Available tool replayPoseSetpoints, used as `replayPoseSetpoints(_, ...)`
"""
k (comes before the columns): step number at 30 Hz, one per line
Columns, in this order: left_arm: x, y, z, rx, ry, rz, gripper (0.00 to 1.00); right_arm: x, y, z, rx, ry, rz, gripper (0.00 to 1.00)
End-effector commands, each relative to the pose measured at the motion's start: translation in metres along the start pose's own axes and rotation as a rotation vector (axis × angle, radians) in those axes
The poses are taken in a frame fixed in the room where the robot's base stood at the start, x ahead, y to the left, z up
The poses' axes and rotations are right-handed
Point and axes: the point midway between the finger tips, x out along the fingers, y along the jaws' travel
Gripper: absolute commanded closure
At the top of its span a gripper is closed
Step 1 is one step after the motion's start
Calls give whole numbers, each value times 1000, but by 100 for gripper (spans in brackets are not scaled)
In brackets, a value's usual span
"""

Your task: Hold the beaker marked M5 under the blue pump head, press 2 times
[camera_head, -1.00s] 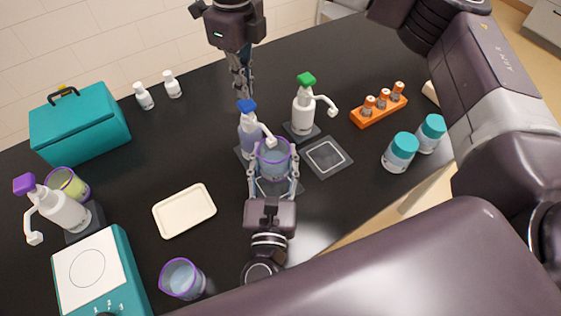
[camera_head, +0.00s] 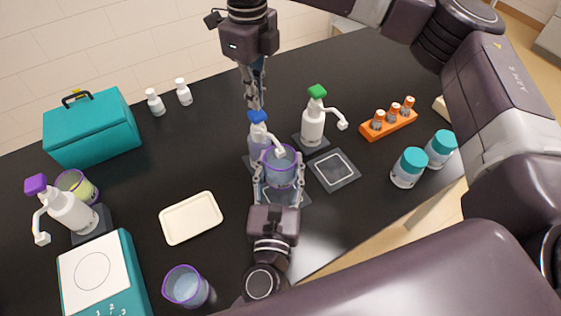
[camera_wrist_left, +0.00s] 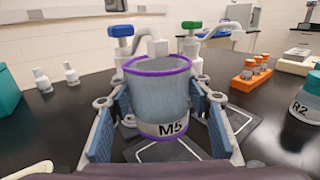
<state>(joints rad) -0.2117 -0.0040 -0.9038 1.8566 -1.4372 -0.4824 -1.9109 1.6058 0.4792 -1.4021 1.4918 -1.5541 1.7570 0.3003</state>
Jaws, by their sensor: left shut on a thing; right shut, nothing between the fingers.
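The beaker marked M5 (camera_wrist_left: 163,100) has a purple rim and stands upright between the fingers of my left gripper (camera_head: 281,178), which is shut on it. It also shows in the head view (camera_head: 283,170). The blue pump head (camera_head: 257,116) tops a bottle just behind the beaker. In the left wrist view its white spout (camera_wrist_left: 155,42) reaches over the beaker's opening.
A green-headed pump (camera_head: 313,122) stands close right of the blue one, beside a marked square pad (camera_head: 335,170). An orange rack (camera_head: 388,124) and teal-capped jars (camera_head: 409,167) are farther right. A cream tray (camera_head: 190,218), purple-headed pump (camera_head: 68,209) and another beaker (camera_head: 185,287) are left.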

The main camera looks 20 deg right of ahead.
Motion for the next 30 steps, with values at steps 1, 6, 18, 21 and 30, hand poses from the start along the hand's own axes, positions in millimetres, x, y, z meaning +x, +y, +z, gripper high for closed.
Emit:
replayPoseSetpoints(1,0,0,1,0,-1,0,82,2,0,0,0,1,0,100)
replayPoseSetpoints(6,0,0,1,0,-1,0,82,7,0,0,0,1,0,100)
replayPoseSetpoints(18,0,0,1,-1,-1,0,82,18,0,0,0,1,0,100)
replayPoseSetpoints(21,0,0,1,-1,-1,0,82,21,0,0,0,1,1,100)
replayPoseSetpoints(30,0,0,1,0,-1,0,82,28,0,0,0,2,1,100)
